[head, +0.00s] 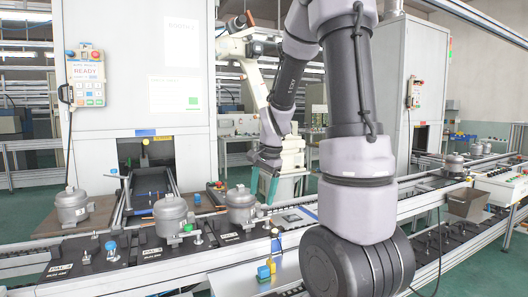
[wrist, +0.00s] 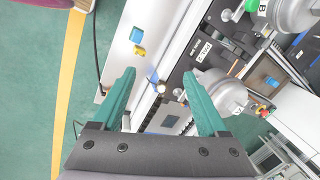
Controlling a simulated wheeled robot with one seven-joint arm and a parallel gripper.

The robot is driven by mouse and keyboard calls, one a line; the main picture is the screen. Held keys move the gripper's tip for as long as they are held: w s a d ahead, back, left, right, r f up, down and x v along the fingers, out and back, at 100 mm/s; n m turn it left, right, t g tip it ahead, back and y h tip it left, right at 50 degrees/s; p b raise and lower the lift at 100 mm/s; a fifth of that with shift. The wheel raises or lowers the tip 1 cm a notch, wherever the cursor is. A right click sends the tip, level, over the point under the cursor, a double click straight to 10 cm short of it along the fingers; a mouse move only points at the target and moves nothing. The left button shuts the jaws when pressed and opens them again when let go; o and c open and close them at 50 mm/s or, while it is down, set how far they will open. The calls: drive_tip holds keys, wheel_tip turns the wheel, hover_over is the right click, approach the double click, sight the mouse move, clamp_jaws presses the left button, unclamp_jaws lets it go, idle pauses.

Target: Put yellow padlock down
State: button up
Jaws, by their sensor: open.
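A small yellow padlock (head: 263,272) sits on the pale front ledge (head: 235,281) of the line, touching or very close to a small blue block-like piece (head: 271,264). The wrist view also shows the yellow padlock (wrist: 139,51) beside the blue piece (wrist: 136,35), beyond the tips of my gripper. My gripper (head: 263,190) hangs above the line, behind and higher than the padlock. In the wrist view my gripper (wrist: 159,74) has its two teal fingers wide apart, with nothing held between them.
Grey compressors stand on the black fixtures, the nearest (head: 241,205) close to my gripper's left. Another compressor (wrist: 217,92) shows near the right finger. The ledge left of the padlock looks clear.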

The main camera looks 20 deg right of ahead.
drive_tip(key=s+a+r+n+t, duration=0.2)
drive_tip(key=s+a+r+n, duration=0.1)
drive_tip(key=s+r, duration=0.5)
drive_tip(key=s+a+r+n+t+y, duration=0.1)
drive_tip(key=s+a+r+n+t, duration=0.1)
drive_tip(key=s+a+r+n, duration=0.2)
drive_tip(key=s+r+n, duration=0.2)
drive_tip(key=s+r, duration=0.2)
drive_tip(key=s, duration=0.1)
drive_tip(key=shift+r+t, duration=0.25)
drive_tip(key=shift+t, duration=0.05)
